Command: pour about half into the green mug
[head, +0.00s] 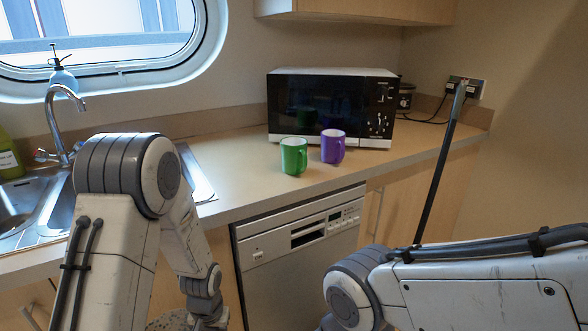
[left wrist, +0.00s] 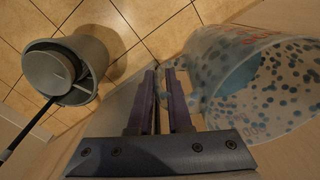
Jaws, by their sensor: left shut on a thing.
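The green mug (head: 294,156) stands upright on the counter in front of the microwave, left of a purple mug (head: 333,146). What is inside the green mug cannot be seen. In the left wrist view my left gripper (left wrist: 158,75) is shut at the side of a translucent jug (left wrist: 265,85) with teal dots, apparently on its handle. The jug's contents are not clear. In the head view my left arm reaches down in front of the counter, below the level of the mugs, and a speckled edge shows beside it at the bottom. My right gripper is out of the frame.
The microwave (head: 333,106) stands behind the mugs. The sink (head: 40,205) and tap (head: 62,125) are at left, a dishwasher (head: 300,245) below the counter. A dark pole (head: 440,165) rises at right. A grey bin-like object (left wrist: 70,70) stands on the tiled floor. Counter left of the green mug is clear.

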